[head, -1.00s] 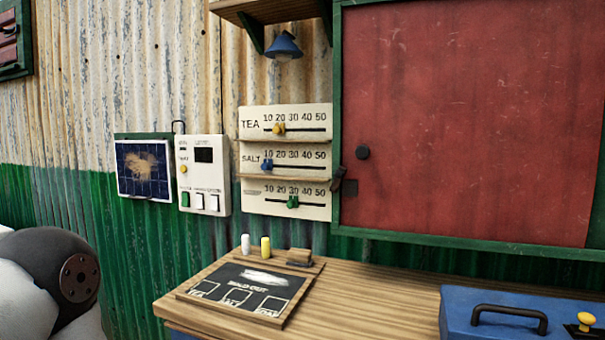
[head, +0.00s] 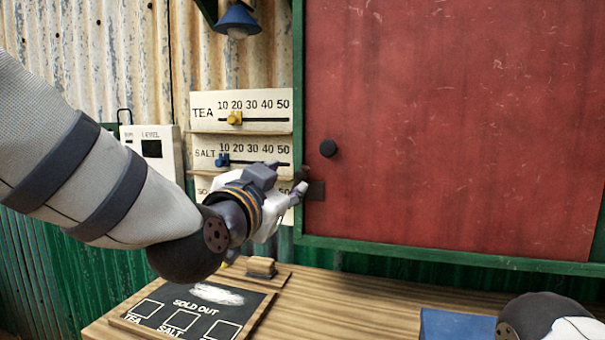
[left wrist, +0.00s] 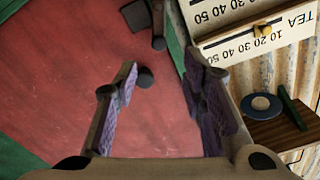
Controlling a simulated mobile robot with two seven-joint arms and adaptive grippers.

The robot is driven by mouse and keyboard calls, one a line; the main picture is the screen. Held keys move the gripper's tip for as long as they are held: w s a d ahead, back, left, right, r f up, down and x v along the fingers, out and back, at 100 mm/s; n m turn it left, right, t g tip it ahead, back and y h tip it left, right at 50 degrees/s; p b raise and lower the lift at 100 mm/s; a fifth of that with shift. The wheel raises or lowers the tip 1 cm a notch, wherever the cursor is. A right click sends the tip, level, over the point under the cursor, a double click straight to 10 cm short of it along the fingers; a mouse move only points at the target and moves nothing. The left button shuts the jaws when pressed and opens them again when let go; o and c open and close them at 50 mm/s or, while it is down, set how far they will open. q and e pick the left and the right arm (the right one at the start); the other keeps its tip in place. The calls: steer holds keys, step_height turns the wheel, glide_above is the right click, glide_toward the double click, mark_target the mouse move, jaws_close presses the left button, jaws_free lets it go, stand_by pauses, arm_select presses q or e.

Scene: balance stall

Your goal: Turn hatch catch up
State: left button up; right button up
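The red hatch (head: 440,120) sits shut in its green frame on the wall. The dark catch (head: 316,190) is at the hatch's left edge, below the round black knob (head: 328,148); its lever is partly hidden by my fingers in the head view. The left wrist view shows the catch (left wrist: 158,24) beyond the fingertips and apart from them. My left gripper (head: 286,180) is open and empty, with its fingertips just left of the catch. The left wrist view shows its two fingers (left wrist: 165,85) spread wide. My right gripper is out of view.
Price boards with sliders (head: 240,112) are close behind my left gripper. A counter (head: 370,285) lies below, with a sold-out slate (head: 190,305), a wooden block (head: 261,267) and a blue box (head: 450,325). A blue lamp (head: 237,20) hangs above.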

mark_target(299, 175)
arm_select(q)
steer(key=x, duration=0.9)
steer(key=shift+f, duration=0.3)
jaws_close()
